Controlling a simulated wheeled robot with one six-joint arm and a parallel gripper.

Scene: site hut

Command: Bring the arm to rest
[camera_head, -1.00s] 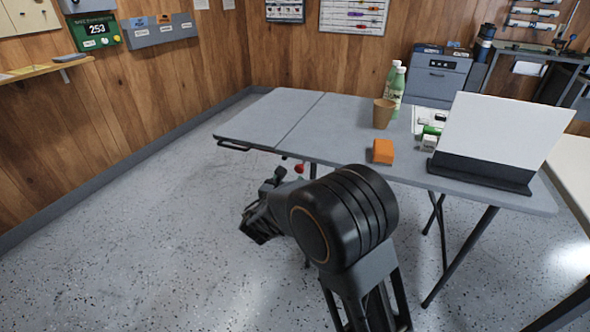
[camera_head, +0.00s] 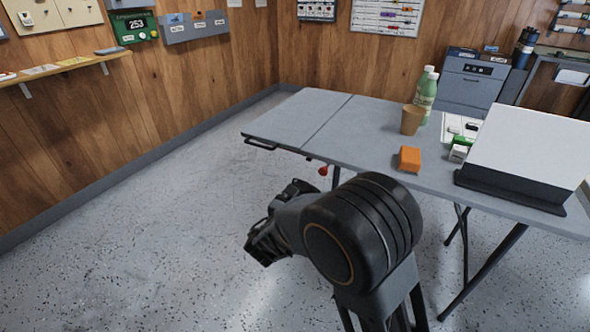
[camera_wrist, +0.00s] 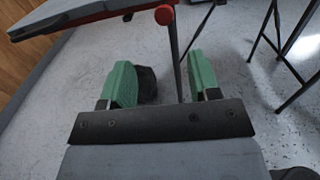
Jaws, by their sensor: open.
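My gripper (camera_wrist: 160,85) shows in the wrist view with its two green fingers apart and nothing between them. Below and beyond the fingers lies speckled floor, with a dark object partly hidden behind the left finger. In the head view my arm is folded, and my gripper (camera_head: 262,243) points down and to the left, over the floor in front of the folding table (camera_head: 285,125). It appears apart from the table.
On the table stand a brown cup (camera_head: 411,120), green bottles (camera_head: 427,92), an orange block (camera_head: 409,159) and a white panel on a dark base (camera_head: 520,150). A red knob (camera_wrist: 164,15) hangs under the table edge. The floor at left is clear.

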